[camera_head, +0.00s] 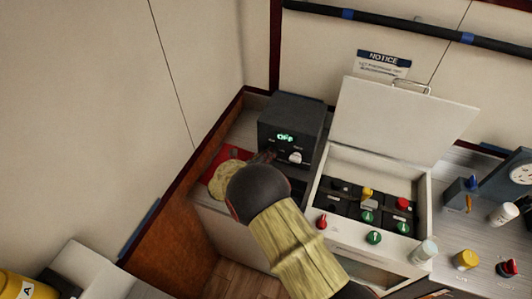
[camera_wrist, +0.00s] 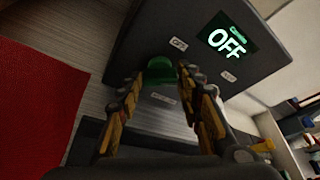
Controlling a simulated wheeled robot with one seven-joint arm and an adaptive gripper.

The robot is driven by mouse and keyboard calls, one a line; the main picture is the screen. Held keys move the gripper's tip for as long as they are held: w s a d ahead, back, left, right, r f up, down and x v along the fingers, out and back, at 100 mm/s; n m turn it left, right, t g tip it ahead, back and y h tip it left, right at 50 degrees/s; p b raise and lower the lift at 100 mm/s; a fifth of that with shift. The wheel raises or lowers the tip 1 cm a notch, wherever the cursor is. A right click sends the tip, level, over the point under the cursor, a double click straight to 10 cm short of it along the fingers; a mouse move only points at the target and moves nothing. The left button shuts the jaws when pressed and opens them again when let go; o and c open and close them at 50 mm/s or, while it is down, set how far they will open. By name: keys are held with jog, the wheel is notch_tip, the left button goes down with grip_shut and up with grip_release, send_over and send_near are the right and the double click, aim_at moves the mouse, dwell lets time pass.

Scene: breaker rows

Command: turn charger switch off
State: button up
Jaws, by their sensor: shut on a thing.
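The charger (camera_head: 296,116) is a dark box on the counter, against the wall. Its green display (camera_head: 285,138) reads OFF, and the same word shows large on the charger's face (camera_wrist: 228,42) in the wrist view. A green knob (camera_wrist: 160,70) sits low on that face, with small white labels around it. My gripper (camera_wrist: 162,80) has its two fingers on either side of the knob and is shut on it.
A white case (camera_head: 330,172) with a raised lid (camera_head: 385,120) stands to the right, holding black batteries and colored knobs. Further right are several switches and a jar (camera_head: 423,252).

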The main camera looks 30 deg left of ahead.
jog(key=shift+a+f+n+t+h, duration=0.15)
jog(key=shift+n+t+h, duration=0.25)
jog(key=shift+n, duration=0.45)
jog(key=shift+a+f+n+t+h, duration=0.1)
jog(key=shift+n+t+h, duration=0.1)
jog(key=shift+n+h, duration=0.5)
jog(key=shift+n, duration=0.25)
jog(key=o, duration=0.9)
jog(key=shift+o, duration=1.3)
jog(key=shift+d, duration=0.1)
